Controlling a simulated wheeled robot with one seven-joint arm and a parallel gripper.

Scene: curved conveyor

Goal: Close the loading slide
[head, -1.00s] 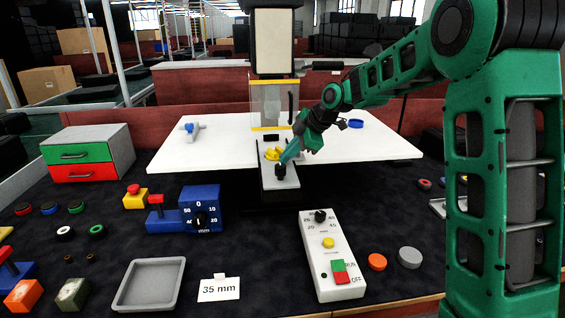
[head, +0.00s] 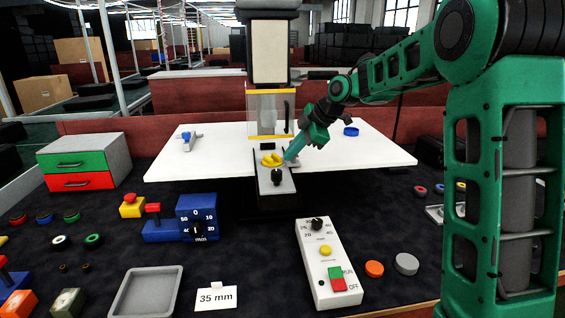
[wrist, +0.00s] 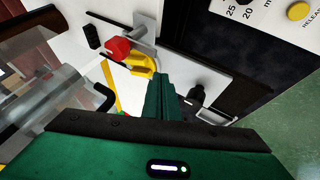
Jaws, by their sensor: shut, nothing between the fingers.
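The loading slide (head: 285,187) is a grey plate sticking out toward me from under the press, with a black knob (head: 277,176) on its near end and a yellow holder (head: 271,159) behind the knob. My gripper (head: 291,156) is shut and empty, its teal fingers pointing down beside the slide's right side, between knob and holder in the picture. In the wrist view the shut fingers (wrist: 165,98) lie between the yellow holder (wrist: 140,63) and the black knob (wrist: 197,92). Whether they touch the slide I cannot tell.
The press has a clear guard (head: 265,112) with yellow edges just behind the slide. A white table (head: 215,160) surrounds it. A blue dial box (head: 197,215) and a white control box (head: 327,262) stand nearer me. In the wrist view, a red round part (wrist: 117,47) sits beside the holder.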

